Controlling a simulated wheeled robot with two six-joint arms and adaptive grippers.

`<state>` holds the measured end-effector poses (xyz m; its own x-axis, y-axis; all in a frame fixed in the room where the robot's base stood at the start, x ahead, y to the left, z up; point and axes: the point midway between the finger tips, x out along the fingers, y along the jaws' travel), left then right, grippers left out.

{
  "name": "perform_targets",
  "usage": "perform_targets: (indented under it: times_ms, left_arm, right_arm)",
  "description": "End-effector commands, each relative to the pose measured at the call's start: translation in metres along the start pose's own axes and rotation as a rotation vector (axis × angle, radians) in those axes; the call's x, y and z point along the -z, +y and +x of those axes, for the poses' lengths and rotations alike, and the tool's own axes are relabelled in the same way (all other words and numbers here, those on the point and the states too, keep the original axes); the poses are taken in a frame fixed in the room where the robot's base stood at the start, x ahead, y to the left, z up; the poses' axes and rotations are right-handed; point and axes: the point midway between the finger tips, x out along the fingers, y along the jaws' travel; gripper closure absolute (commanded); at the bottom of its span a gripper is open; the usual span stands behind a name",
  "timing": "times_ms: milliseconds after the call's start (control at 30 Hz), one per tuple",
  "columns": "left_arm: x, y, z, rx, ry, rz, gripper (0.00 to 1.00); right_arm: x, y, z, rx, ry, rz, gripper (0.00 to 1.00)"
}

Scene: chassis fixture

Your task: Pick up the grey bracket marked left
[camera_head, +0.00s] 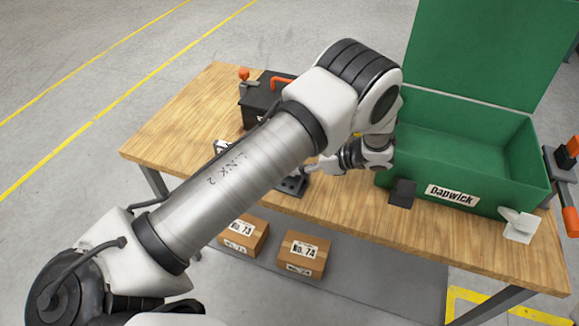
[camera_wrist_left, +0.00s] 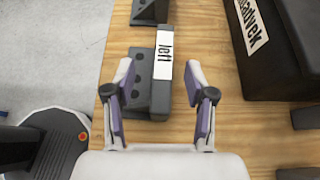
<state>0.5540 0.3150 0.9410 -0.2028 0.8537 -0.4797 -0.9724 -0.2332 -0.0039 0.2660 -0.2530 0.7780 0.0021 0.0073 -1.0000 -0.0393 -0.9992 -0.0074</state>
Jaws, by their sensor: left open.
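The grey bracket (camera_wrist_left: 142,92) lies on the wooden table in the left wrist view. It is dark grey with round holes and has a white label (camera_wrist_left: 164,55) reading "left". In the head view, a dark holed part at the table's front edge (camera_head: 291,186) looks like this bracket, partly covered by my arm. My left gripper (camera_wrist_left: 158,66) is open and empty, with one finger on each side of the bracket in the wrist picture. I cannot tell how high it is above it. My right gripper is in neither view.
A dark labelled box (camera_wrist_left: 275,55) is right of the bracket. Cartons (camera_head: 302,254) sit below the table.

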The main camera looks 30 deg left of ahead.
Motion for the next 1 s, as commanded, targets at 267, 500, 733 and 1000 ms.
perform_targets:
  times_ms: [267,500,733,1000]
  left_arm:
    - [0.000,-0.002,0.039,-0.001,0.001,0.000,0.45]
    - [0.001,-0.002,0.040,0.000,0.000,0.000,0.70]
    - [0.001,-0.002,0.039,0.000,0.000,0.000,1.00]
    - [-0.001,-0.002,0.038,0.000,0.001,0.000,1.00]
  right_arm:
    - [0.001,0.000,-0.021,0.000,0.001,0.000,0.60]
    - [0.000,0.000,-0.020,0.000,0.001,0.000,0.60]
    - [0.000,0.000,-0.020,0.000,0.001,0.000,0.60]
    - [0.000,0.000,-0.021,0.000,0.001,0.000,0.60]
